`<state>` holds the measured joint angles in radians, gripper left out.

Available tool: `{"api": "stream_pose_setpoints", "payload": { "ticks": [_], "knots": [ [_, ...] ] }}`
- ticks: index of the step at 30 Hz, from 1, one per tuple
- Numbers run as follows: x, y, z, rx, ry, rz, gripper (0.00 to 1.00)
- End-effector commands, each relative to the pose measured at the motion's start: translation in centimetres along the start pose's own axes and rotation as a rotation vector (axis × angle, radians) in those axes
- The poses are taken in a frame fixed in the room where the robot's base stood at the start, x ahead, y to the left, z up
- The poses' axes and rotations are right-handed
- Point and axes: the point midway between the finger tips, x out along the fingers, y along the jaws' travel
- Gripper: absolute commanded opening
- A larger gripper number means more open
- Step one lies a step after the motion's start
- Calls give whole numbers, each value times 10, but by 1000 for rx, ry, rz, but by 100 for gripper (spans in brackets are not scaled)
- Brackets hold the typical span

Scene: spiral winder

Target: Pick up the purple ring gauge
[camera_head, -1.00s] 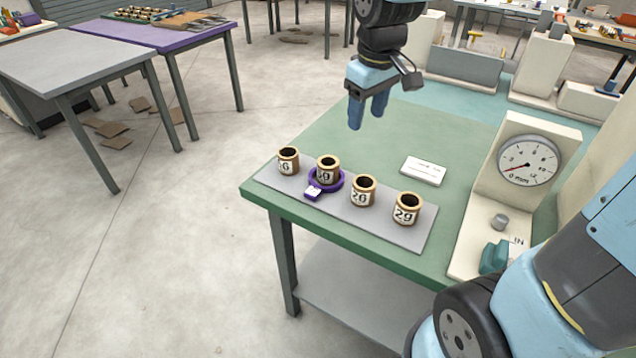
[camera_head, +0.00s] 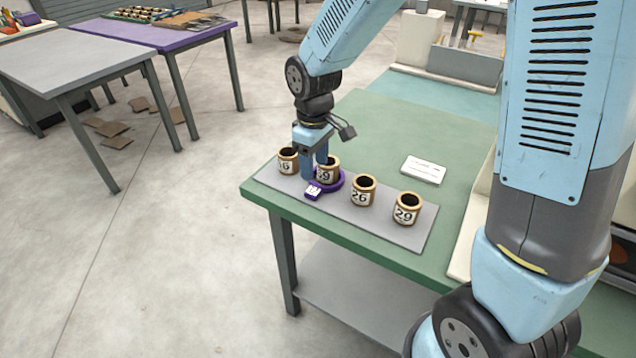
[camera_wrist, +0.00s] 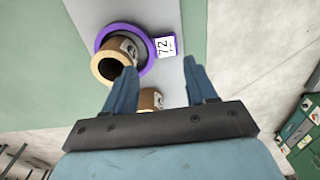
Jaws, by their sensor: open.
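The purple ring gauge (camera_head: 340,180) lies on a grey mat around the base of a brown coil (camera_head: 328,172). Its tab (camera_head: 313,190) with a white label points toward the near edge. In the wrist view the ring (camera_wrist: 148,65) circles the coil, and its label reads 72. My gripper (camera_head: 313,170) is open and low, at the left side of the ringed coil, with its fingers hiding part of the coil and ring. In the wrist view the ring is beyond the fingertips and left of centre. Whether a finger touches it I cannot tell.
Other brown coils stand on the mat: one at left (camera_head: 287,161), close to my gripper, and two at right (camera_head: 363,191) (camera_head: 407,209). A white card (camera_head: 424,170) lies on the green table (camera_head: 380,125). The table behind the mat is mostly clear.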

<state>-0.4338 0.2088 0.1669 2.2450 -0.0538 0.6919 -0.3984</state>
Motion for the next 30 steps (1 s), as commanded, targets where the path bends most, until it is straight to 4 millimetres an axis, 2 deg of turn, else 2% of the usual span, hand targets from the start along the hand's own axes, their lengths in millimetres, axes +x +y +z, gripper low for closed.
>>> {"api": "stream_pose_setpoints", "payload": {
  "ticks": [3, 11, 19, 30],
  "knots": [
    [13, 0, 0, -1, -2, -1, 56],
    [30, -1, 0, -2, -2, -1, 56],
    [66, -3, 1, -1, -5, -3, 56],
    [71, -2, 0, -2, 0, 0, 55]
  ]
}}
